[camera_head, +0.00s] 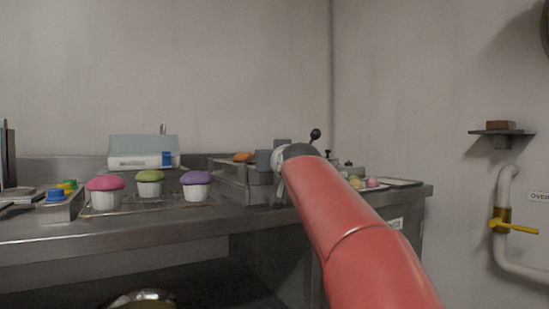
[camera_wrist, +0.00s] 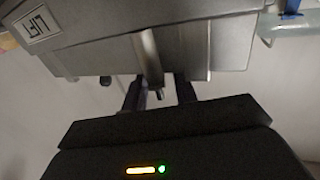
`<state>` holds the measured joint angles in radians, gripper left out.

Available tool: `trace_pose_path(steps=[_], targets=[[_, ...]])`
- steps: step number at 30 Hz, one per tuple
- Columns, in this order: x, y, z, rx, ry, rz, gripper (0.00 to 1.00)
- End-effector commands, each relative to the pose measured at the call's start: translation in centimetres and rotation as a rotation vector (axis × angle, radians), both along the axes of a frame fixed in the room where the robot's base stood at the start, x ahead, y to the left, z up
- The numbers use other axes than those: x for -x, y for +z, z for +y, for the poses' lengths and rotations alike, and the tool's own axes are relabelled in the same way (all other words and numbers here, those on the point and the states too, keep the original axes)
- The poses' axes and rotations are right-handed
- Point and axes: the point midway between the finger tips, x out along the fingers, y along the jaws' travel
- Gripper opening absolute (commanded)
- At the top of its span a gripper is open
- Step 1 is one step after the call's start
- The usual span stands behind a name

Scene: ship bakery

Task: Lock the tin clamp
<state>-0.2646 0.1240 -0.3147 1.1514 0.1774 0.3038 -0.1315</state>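A grey metal tin (camera_head: 235,182) stands on the steel counter, with brown bread-like tops (camera_head: 243,157) showing at its upper edge. In the wrist view a grey metal body (camera_wrist: 205,45), apparently the tin, fills the top, with a pale label at its left. A flat metal strip (camera_wrist: 149,55), perhaps the clamp's lever, hangs from it. My gripper (camera_wrist: 161,95) has its two dark fingers apart, one on each side of the strip's lower end. I cannot tell whether they touch it. In the head view my red arm hides most of the gripper. A black ball knob (camera_head: 315,134) rises behind the arm's end.
Pink, green and purple cupcakes (camera_head: 150,184) stand on a wire rack left of the tin. A pale blue-lidded box (camera_head: 143,152) is behind them. A tray (camera_head: 400,183) lies right. A wall pipe with a yellow handle (camera_head: 513,227) is far right.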

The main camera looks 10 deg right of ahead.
Motion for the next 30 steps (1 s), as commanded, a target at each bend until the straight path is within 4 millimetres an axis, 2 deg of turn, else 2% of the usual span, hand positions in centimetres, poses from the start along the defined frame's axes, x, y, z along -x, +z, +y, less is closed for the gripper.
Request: trace_pose_path(steps=[5, 9, 12, 22, 30], targets=[[0.03, 0.00, -0.01, 0.000, 0.000, 0.000, 0.28], [0.04, 0.00, -0.01, 0.000, 0.000, 0.000, 0.10], [0.05, 0.01, -0.01, 0.000, 0.000, 0.000, 0.00], [0.01, -0.09, -0.24, -0.002, 0.019, 0.006, 0.00], [-0.11, -0.65, -0.25, -0.004, 0.124, 0.005, 0.00]])
